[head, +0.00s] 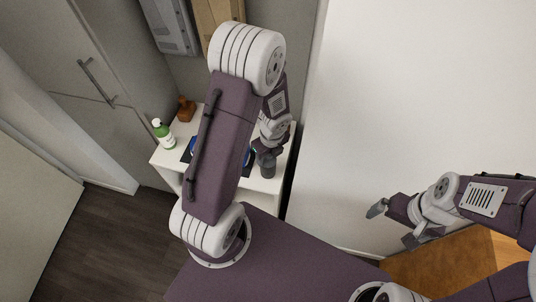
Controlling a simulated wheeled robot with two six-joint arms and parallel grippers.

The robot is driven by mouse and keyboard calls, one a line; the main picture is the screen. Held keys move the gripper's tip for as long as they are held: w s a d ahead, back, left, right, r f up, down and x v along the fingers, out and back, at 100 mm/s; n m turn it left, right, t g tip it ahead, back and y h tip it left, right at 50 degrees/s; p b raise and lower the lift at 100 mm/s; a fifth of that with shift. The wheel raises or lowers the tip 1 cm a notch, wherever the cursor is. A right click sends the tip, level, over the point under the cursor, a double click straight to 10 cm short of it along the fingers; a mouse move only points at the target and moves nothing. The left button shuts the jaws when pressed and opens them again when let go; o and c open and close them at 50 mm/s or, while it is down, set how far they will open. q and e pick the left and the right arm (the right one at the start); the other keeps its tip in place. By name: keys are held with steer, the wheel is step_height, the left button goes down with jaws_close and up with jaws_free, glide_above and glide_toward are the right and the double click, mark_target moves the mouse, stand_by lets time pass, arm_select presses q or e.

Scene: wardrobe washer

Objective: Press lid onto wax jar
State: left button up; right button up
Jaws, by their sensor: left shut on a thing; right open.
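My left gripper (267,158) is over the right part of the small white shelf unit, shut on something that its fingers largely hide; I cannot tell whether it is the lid. A blue object (193,145) shows on a dark mat (187,156), mostly hidden behind my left arm. It may be the wax jar, but I cannot make out its shape or whether a lid is on it. My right gripper (393,225) is open and empty, far to the right, away from the shelf unit.
On the white shelf unit (168,158), a green bottle with a white cap (164,134) and a brown object (186,109) stand at the left. A grey wardrobe (95,75) is at the left. A large white panel (390,90) borders the right.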

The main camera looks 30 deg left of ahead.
stand_by(0.3)
arm_select(q)
steer(key=o, duration=1.9)
step_height(320, 180, up, 7)
steer(key=p, duration=0.7)
steer(key=shift+p, duration=0.3)
steer(key=shift+c, duration=0.5)
jaws_close()
steer(key=shift+f, duration=0.1)
